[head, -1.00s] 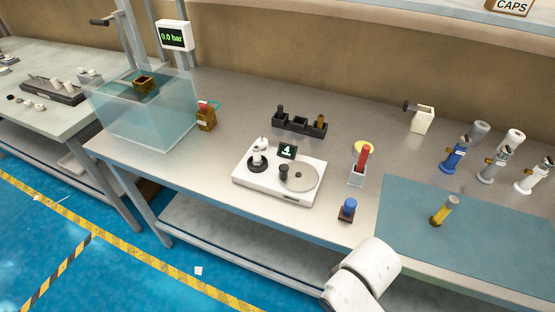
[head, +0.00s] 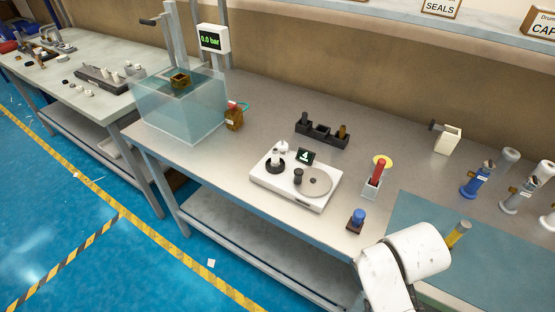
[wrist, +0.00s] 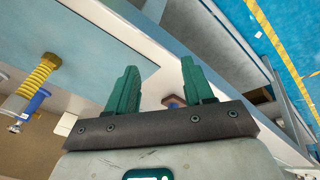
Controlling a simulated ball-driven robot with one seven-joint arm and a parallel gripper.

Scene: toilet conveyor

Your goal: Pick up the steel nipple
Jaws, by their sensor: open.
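I cannot make out for certain which thing is the steel nipple. A black rack (head: 322,137) on the bench holds a dark grey upright piece (head: 304,119) at its left end and a brass-coloured piece (head: 341,131) at its right end. The dark piece may be the nipple, but it is too small to tell. My gripper (wrist: 158,68) shows in the wrist view with its two green fingers apart and nothing between them. It hangs near the bench's front edge, away from the rack. In the head view the gripper is hidden and only my white arm links show.
A white device with a round plate (head: 296,184) stands in front of the rack. A red-handled tool (head: 375,178) and a blue-topped piece (head: 357,220) stand to its right. A clear tank (head: 180,112) is at left.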

